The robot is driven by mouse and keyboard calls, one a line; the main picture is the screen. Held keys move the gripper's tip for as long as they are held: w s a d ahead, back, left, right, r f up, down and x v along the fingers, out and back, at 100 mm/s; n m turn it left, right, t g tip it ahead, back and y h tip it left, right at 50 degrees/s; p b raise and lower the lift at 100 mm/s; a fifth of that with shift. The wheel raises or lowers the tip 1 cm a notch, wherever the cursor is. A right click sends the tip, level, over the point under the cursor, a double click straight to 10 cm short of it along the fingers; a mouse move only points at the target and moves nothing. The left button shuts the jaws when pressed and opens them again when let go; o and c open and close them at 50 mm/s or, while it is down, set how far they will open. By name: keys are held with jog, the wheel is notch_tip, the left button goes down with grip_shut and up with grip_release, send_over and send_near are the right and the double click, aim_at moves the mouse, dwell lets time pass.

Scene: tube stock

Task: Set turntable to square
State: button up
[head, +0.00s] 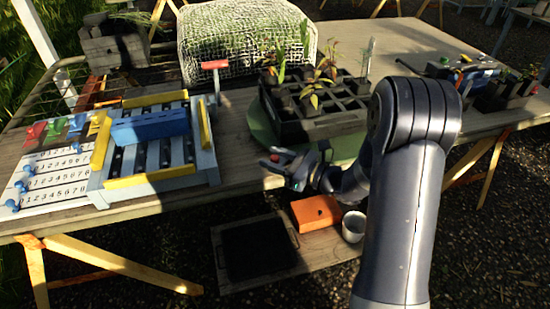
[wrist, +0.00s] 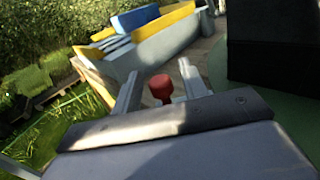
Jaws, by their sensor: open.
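The turntable is a green disc (head: 258,132) at the front edge of the table. It bears a black tray (head: 318,128) with several cells and seedlings. In the wrist view the green disc (wrist: 290,108) shows at the right, under a dark tray side (wrist: 275,40). A red knob (head: 274,158) shows at my gripper (head: 290,160), beside the disc. In the wrist view the red knob (wrist: 161,86) appears between the two open fingers of my gripper (wrist: 160,84). I cannot tell whether they touch it. The knob's base is hidden behind the gripper body.
A blue slatted frame with yellow bars (head: 150,180) stands left, beside a numbered board (head: 45,185). A red-topped lever (head: 214,65) stands behind. Below the table are a black tray (head: 258,250), an orange box (head: 316,212) and a white cup (head: 354,227).

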grip_shut()
dwell(0.4)
